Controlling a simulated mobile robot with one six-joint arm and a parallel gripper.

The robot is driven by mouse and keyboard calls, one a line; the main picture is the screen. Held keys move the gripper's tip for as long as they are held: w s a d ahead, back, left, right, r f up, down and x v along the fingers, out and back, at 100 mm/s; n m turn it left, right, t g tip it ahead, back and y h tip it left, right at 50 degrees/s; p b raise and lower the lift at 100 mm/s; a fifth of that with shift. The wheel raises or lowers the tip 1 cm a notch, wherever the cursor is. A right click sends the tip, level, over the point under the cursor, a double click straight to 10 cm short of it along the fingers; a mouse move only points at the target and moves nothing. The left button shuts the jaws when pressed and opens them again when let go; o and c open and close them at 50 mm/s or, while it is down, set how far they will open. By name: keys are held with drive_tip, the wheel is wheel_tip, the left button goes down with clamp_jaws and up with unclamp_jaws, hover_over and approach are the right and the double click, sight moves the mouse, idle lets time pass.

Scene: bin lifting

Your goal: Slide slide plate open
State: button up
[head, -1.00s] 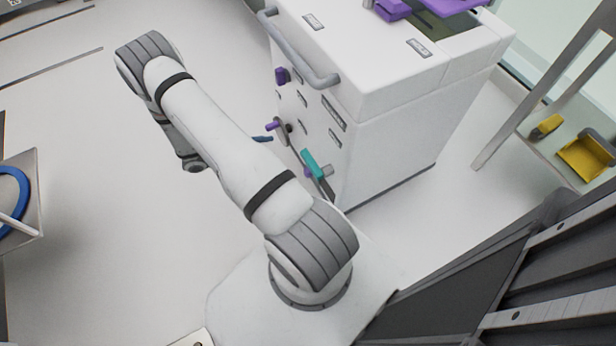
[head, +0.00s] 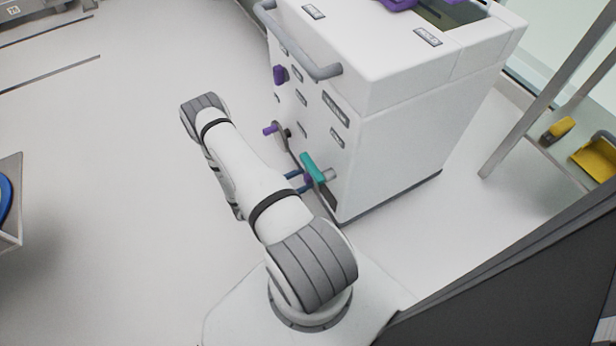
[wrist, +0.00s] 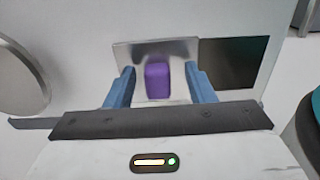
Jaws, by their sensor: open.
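The slide plate (wrist: 183,50) is a shiny metal plate on the white cart's face in the wrist view. A purple knob (wrist: 158,82) sticks out from its middle. A dark rectangular area (wrist: 228,62) lies just right of the plate. My gripper (wrist: 160,70) is open, with one blue finger on each side of the knob and a visible gap to it on both sides. In the head view, my gripper (head: 296,182) is low at the cart's front, beside the teal handle, and my arm partly hides it.
The white cart (head: 395,120) has a grey bar handle (head: 300,50), a teal handle (head: 312,168) and purple knobs on its front. A grey rounded part (wrist: 22,80) shows at the wrist view's left. The floor left of the cart is clear.

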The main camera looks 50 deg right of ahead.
drive_tip(key=shift+s+d, duration=0.2)
drive_tip(key=shift+d, duration=0.35)
clamp_jaws()
